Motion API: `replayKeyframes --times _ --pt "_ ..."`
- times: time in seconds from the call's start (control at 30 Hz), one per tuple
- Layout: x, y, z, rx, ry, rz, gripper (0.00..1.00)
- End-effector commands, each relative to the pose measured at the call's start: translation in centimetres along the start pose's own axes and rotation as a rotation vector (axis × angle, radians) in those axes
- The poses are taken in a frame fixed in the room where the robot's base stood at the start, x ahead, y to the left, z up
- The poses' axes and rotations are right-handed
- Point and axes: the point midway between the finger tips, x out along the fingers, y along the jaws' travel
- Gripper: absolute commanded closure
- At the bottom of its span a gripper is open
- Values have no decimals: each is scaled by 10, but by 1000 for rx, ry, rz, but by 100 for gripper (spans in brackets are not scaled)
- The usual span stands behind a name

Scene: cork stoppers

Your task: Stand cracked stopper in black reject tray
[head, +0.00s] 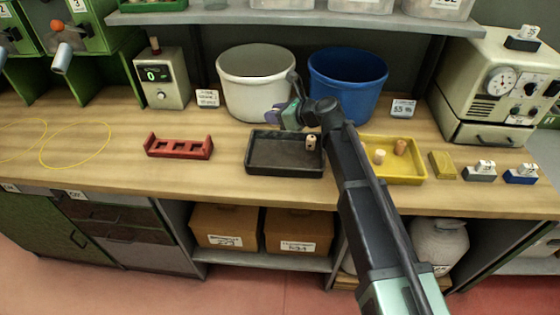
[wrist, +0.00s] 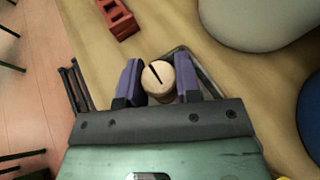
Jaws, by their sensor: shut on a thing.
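The cracked stopper (wrist: 156,74) is a pale cork with a dark split across its end face. In the wrist view my gripper (wrist: 160,84) is shut on it, one purple finger on each side. In the head view my gripper (head: 276,114) is above the back of the black reject tray (head: 268,172), and I cannot make out the held stopper there. The rim of the black tray (wrist: 212,86) shows behind the fingers in the wrist view. Another stopper with dark spots (head: 312,142) stands in the tray's back right corner.
A red slotted rack (head: 179,153) lies to the left. A white bucket (head: 256,90) and a blue bucket (head: 348,80) stand behind. The black tray's left and middle are clear.

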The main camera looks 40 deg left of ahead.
Motion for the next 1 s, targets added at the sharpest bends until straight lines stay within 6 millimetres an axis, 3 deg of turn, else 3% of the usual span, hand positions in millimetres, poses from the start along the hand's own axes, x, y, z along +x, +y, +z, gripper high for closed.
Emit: replayKeyframes --times 0.03,0.23,0.47,0.7,1.0 --pt "14 0 -34 0 0 0 90" --pt "35 0 -85 0 0 0 90" --pt "37 0 -89 0 0 0 90" --pt "53 0 -129 0 0 0 90" --pt "52 0 -126 0 0 0 90"
